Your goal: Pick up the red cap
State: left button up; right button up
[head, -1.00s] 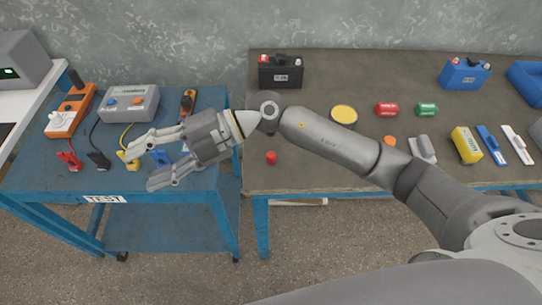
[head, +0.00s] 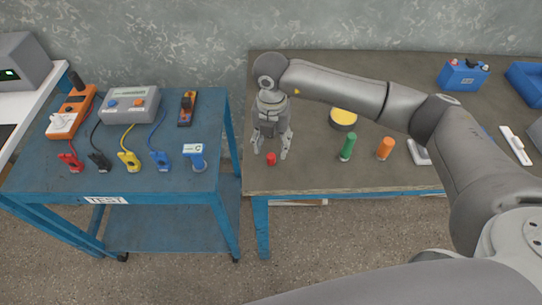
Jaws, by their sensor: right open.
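The red cap (head: 271,159) is a small red piece near the front left of the brown bench (head: 310,177). My right gripper (head: 271,151) points down over the bench, with its fingers spread open on the left and right of the red cap. I cannot tell whether either finger touches it. My left gripper is not in view.
A green cylinder (head: 347,146), an orange cylinder (head: 386,148) and a yellow-topped tin (head: 343,118) stand right of the gripper. The blue test cart (head: 130,178) with several coloured clamps stands left, across a narrow gap. My right arm covers much of the bench.

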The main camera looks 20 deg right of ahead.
aim_at(271, 155)
jog(key=shift+w+f+p, duration=0.15)
jog(key=shift+f+p, duration=0.3)
jog(key=shift+f, duration=1.05)
jog(key=shift+w+f+p, duration=0.1)
jog(key=shift+f+p, duration=0.3)
jog(key=shift+f, duration=1.05)
jog(key=c, duration=0.8)
